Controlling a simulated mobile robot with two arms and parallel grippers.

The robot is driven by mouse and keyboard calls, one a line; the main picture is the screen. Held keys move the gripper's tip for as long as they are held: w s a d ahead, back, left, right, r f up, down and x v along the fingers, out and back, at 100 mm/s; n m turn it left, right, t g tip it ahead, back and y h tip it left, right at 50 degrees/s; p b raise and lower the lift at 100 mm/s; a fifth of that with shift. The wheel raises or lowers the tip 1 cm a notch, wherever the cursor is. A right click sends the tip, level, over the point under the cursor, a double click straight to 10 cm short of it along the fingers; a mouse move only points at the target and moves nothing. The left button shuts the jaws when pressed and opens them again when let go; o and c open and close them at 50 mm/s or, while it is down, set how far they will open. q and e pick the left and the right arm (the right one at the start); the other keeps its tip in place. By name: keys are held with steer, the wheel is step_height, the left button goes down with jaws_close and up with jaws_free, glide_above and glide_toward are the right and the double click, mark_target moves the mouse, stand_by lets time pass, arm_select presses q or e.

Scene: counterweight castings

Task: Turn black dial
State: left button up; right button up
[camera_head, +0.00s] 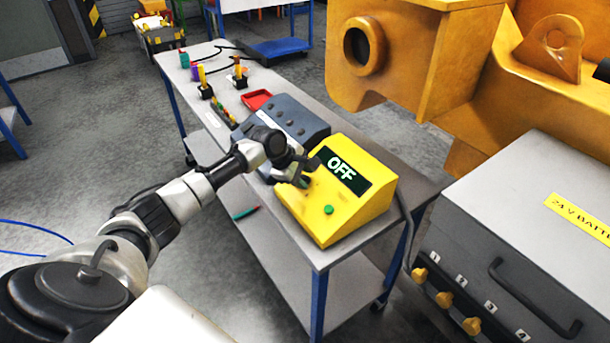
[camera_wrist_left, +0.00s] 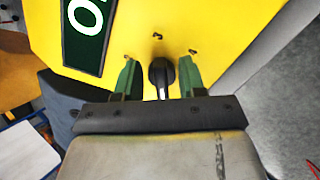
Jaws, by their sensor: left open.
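The black dial (camera_wrist_left: 161,76) sits on the sloped front of a yellow control box (camera_head: 345,215). In the left wrist view the dial, with a pale pointer, lies between the green-tipped fingers of my left gripper (camera_wrist_left: 160,80), with a gap on each side. The yellow face (camera_wrist_left: 225,25) also shows there. In the head view my left gripper (camera_head: 296,170) is at the box's left part and hides the dial. My right gripper is not in view.
The box stands on a grey cart (camera_head: 290,240) with blue legs. A dark grey case (camera_head: 290,122) and a red tray (camera_head: 256,99) are beside it. A grey battery cabinet (camera_head: 520,210) and large orange castings (camera_head: 440,50) stand close on the right.

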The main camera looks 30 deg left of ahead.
arm_select(q)
steer(key=shift+w+f, duration=0.15)
steer(key=shift+f, duration=0.2)
steer(key=shift+d, duration=0.1)
steer(key=c, duration=0.6)
steer(key=shift+o, duration=0.2)
steer(key=shift+m, duration=0.3)
